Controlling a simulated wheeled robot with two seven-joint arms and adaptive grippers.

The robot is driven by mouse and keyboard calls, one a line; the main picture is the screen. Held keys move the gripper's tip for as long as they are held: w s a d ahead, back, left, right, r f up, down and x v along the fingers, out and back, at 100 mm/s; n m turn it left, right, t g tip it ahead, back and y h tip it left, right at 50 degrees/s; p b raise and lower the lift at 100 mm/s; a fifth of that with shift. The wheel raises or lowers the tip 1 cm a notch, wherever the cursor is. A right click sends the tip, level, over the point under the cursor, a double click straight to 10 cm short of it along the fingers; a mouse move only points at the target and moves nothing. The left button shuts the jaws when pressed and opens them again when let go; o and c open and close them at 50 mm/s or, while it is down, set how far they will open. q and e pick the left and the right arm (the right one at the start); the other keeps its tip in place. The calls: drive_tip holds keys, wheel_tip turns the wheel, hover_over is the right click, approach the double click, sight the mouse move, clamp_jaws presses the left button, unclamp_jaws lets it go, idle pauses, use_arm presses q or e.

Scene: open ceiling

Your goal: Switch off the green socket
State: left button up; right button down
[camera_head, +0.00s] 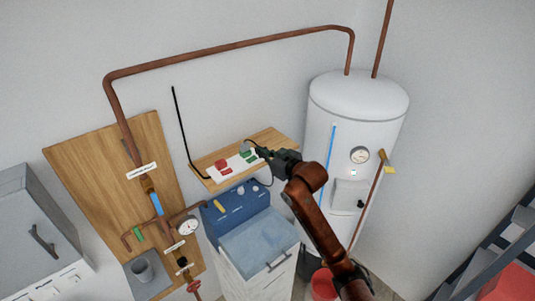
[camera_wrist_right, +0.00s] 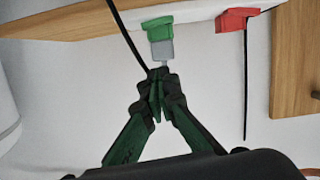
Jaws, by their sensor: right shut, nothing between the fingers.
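The green socket (camera_head: 250,155) is at the right end of a white power strip (camera_head: 234,165) on a wooden shelf. In the right wrist view the green socket (camera_wrist_right: 157,27) is at top centre, with a grey block (camera_wrist_right: 162,50) at its near side. My right gripper (camera_head: 262,152) is just right of the green socket in the head view. Its closed fingertips (camera_wrist_right: 157,76) point at the grey block in the wrist view, very close to it; I cannot tell if they touch. The fingers hold nothing. My left gripper is out of view.
A red socket (camera_head: 222,165) sits left of the green one; a black cable (camera_head: 178,115) runs up the wall. The wooden shelf (camera_head: 277,138) is above a blue-backed cabinet (camera_head: 236,205). A white boiler (camera_head: 357,105) stands right, a wooden pipe board (camera_head: 90,165) left.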

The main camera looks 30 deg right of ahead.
sight(249, 149)
drive_tip(key=x, duration=0.3)
drive_tip(key=shift+w+p, duration=0.35)
drive_tip(key=shift+p, duration=0.05)
wheel_tip(249, 149, down, 3)
drive_tip(key=shift+d+r+p, duration=0.15)
drive_tip(key=shift+p, duration=0.2)
drive_tip(key=shift+s+d+f, duration=0.15)
drive_tip(key=shift+f, duration=0.6)
